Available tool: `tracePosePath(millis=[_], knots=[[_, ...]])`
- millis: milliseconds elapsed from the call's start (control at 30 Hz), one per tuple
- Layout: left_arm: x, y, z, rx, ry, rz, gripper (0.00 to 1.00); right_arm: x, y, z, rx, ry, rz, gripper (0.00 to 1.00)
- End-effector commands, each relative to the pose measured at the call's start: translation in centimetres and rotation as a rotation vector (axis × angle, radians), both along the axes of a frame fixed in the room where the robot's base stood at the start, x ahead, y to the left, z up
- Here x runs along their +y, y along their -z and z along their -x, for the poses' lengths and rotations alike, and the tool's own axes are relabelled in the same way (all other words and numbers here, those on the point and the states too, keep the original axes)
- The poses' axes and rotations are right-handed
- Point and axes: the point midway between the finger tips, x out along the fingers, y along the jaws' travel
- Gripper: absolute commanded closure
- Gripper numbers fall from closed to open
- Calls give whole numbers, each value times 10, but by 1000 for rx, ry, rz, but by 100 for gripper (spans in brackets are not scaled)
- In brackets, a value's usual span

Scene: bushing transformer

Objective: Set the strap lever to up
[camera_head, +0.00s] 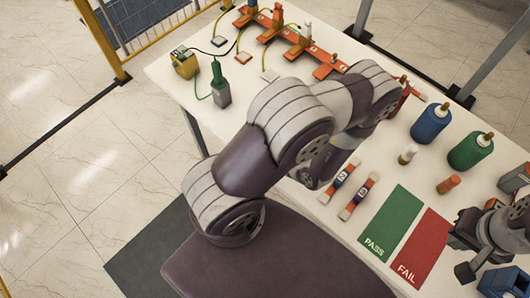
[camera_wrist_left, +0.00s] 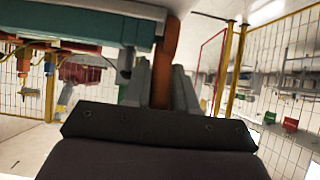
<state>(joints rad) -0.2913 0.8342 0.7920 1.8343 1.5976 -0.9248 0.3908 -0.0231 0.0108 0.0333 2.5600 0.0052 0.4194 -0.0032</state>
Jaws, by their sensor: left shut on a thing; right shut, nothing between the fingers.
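In the left wrist view an upright orange-brown bar (camera_wrist_left: 165,62) stands between the fingers of my left gripper (camera_wrist_left: 160,88), which is shut on it. I cannot tell for sure whether this bar is the strap lever. A teal and blue body (camera_wrist_left: 85,28) lies close by at the upper left of that view. In the head view my left arm crosses the middle of the table and hides its own gripper and whatever is there. My right gripper (camera_head: 466,271) is shut and empty at the lower right, beside the red FAIL mat (camera_head: 424,247).
The white table (camera_head: 290,75) carries an orange rack (camera_head: 300,42), a yellow box (camera_head: 185,64) and a green-grey device (camera_head: 221,92). Blue (camera_head: 430,123) and green (camera_head: 469,151) cylinders stand at the right. Two orange-ended straps (camera_head: 358,198) lie beside the green PASS mat (camera_head: 390,222).

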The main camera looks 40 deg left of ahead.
Motion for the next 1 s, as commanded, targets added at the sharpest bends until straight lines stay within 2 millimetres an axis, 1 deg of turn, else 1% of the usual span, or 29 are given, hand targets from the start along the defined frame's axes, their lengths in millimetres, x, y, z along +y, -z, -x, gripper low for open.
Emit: tracePosePath(millis=[333, 367, 400, 667, 767, 867, 1000], knots=[[0, 1, 0, -1, 0, 2, 100, 0, 0, 0, 0, 0, 0, 100], [0, 1, 0, -1, -1, 1, 64, 0, 0, 0, 0, 0, 0, 100], [0, 1, 0, -1, -1, 1, 53, 0, 0, 0, 0, 0, 0, 100], [0, 1, 0, 0, 0, 1, 53, 0, 0, 0, 0, 0, 0, 100], [-4, -1, 0, 0, 1, 0, 53, 0, 2, 0, 0, 0, 0, 100], [-16, -9, -1, -3, 6, 0, 53, 0, 7, 0, 0, 0, 0, 100], [-44, -26, 0, -4, 6, 2, 53, 0, 13, 0, 0, 0, 0, 100]])
